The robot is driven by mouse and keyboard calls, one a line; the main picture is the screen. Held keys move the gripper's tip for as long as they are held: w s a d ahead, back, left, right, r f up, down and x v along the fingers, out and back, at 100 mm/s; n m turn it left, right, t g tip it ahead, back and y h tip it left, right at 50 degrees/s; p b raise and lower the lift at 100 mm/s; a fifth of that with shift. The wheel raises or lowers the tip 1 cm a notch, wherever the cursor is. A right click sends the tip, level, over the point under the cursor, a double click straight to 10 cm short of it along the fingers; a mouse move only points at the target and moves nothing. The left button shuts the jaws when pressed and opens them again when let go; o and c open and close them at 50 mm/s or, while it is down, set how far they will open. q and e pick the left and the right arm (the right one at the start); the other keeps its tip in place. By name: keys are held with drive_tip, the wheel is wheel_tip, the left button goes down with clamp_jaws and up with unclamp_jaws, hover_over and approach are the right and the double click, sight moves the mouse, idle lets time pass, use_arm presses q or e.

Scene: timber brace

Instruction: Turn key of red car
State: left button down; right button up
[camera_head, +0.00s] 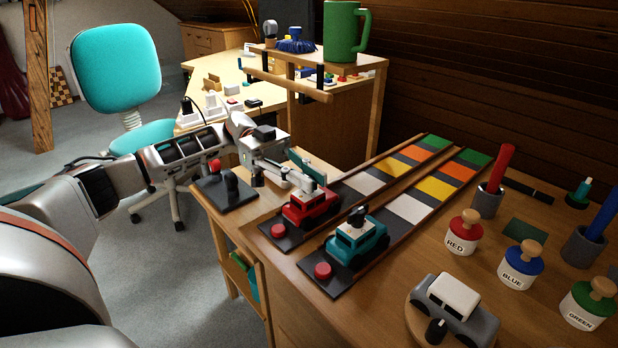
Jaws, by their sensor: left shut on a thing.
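The red car (311,208) stands at the near end of the left track (356,190), just behind a red button (278,231). My left gripper (318,187) reaches in from the left, with its fingers low at the top of the red car. It is shut on the red car's key, which the fingers hide, so I cannot tell how far the key is turned. The teal car (352,246) stands on the right track, with a white and black piece on its roof. My right gripper is not in view.
A black stand with a red knob (217,168) is left of the red car, close to my left arm. A grey car (458,310), paint pots labelled red (462,236), blue (520,268) and green (588,306) lie to the right. A green mug (340,32) stands on the shelf behind.

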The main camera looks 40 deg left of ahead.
use_arm(q)
drive_tip(key=c, duration=2)
unclamp_jaws()
drive_tip(key=a, duration=0.8)
drive_tip(key=w+a, duration=0.1)
drive_tip(key=a, duration=0.3)
drive_tip(key=shift+d, duration=0.1)
